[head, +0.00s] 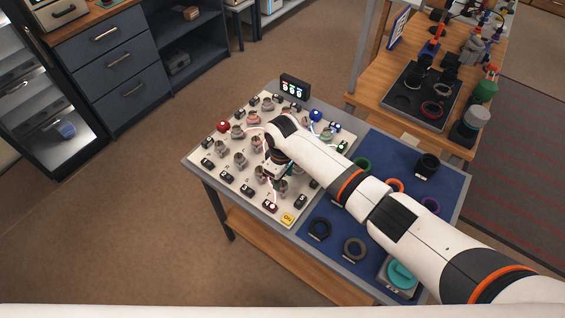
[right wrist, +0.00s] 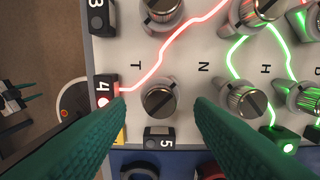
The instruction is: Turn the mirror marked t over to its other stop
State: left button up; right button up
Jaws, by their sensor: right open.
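The mirror marked T (right wrist: 160,97) is a round metal knob with a dark slanted band across its top. The printed letter T (right wrist: 137,65) is at its upper left in the right wrist view. My right gripper (right wrist: 161,108) is open, with one green finger on each side of this knob and a gap to it on both sides. In the head view my right gripper (head: 277,172) is over the near part of the white board (head: 215,178), and my arm covers some of the board.
Neighbouring knobs marked N (right wrist: 243,100) and H (right wrist: 304,98) stand to the right. A red light line (right wrist: 175,50) runs from block 4 (right wrist: 104,88) up and right; green lines join other knobs. Block 5 (right wrist: 158,137) is just below the T knob. Rings lie on a blue mat (head: 375,235).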

aim_at(283, 183)
notch_tip(283, 183, up, 10)
jog(key=b, duration=0.1)
jog(key=shift+f, duration=0.15)
dwell(0.5)
